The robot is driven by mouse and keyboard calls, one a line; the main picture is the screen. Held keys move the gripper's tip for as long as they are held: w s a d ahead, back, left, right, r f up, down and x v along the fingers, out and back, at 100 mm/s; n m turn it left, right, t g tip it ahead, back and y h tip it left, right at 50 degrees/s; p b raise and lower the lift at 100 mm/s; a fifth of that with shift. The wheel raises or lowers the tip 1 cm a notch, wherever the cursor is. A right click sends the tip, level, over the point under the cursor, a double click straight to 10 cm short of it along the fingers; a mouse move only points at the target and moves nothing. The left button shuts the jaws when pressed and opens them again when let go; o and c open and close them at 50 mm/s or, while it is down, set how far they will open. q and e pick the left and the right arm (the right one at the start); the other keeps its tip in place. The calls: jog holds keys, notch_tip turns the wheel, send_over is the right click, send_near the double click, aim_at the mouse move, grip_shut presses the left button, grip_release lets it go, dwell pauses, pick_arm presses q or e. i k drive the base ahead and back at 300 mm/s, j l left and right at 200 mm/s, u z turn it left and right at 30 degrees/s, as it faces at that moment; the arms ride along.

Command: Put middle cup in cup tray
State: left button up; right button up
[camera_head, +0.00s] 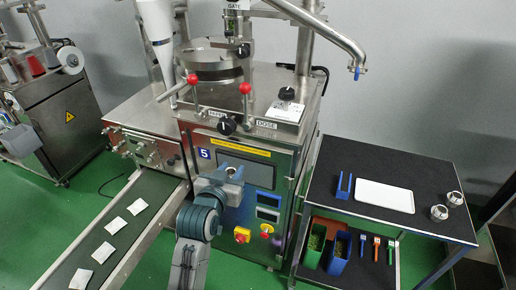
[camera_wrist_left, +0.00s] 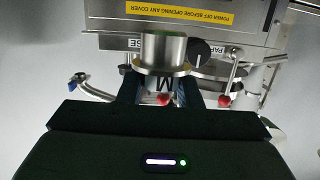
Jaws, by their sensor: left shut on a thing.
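My left gripper (camera_head: 232,172) is in front of the packing machine, and its arm comes up from the bottom of the head view. In the head view the held cup is small and partly hidden by the gripper. A flat white tray (camera_head: 384,196), which may be the cup tray, lies on the cart's black top, well right of my gripper. My right gripper is not in view.
Two other metal cups (camera_head: 439,213) (camera_head: 455,198) stand at the cart's right end. A blue holder (camera_head: 343,187) stands left of the tray. Bins (camera_head: 314,246) and small scoops sit on the lower shelf. The machine (camera_head: 240,110) and conveyor (camera_head: 120,222) with teabags flank my arm.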

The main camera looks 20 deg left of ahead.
aim_at(397, 199)
jog(key=l+z, duration=0.1)
jog(key=l, duration=0.35)
jog(key=i+l+z, duration=0.15)
jog(key=l, duration=0.25)
jog(key=i+l+z, duration=0.1)
jog(key=l, duration=0.35)
jog(key=i+l+z, duration=0.15)
jog(key=l, duration=0.25)
jog(key=i+l+z, duration=0.1)
jog(key=l, duration=0.3)
